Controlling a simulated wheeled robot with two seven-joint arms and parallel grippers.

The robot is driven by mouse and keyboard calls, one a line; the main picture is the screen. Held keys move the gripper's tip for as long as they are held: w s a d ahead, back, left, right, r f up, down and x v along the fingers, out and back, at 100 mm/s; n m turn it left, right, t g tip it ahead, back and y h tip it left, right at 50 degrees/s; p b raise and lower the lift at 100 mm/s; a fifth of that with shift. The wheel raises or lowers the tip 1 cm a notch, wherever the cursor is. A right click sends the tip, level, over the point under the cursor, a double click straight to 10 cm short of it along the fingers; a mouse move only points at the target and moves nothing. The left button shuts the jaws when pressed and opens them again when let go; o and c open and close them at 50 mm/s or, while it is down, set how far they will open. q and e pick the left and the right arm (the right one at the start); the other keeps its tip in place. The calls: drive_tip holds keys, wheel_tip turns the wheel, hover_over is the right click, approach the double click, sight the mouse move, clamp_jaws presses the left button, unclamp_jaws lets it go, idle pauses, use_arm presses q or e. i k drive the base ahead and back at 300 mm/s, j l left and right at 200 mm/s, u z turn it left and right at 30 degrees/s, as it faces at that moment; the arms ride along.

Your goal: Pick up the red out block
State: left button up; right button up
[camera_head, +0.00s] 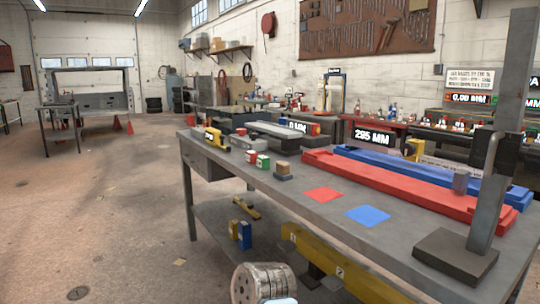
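A small red block with a white face (252,156) stands upright on the grey workbench (300,187), toward its left part. Its marking is too small to read, so I cannot confirm that it says "out". A similar green and white block (263,162) stands just to its right. Neither of my grippers shows in the head view, and nothing is seen touching the red block.
A dark block with a tan top (283,172) stands right of the green block. Flat red (323,194) and blue (367,215) squares lie near the front edge. Long red (410,188) and blue (430,174) rails and a steel post (488,180) occupy the right.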

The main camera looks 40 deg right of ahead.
sight(251, 156)
drive_tip(key=i+u, duration=0.1)
drive_tip(key=i, duration=0.6)
drive_tip(key=i+l, duration=0.2)
drive_tip(key=i, duration=0.5)
drive_tip(key=i+j+z, duration=0.35)
drive_tip(key=i, duration=0.25)
drive_tip(key=i+j+z, duration=0.35)
drive_tip(key=i, duration=0.25)
drive_tip(key=j, duration=0.1)
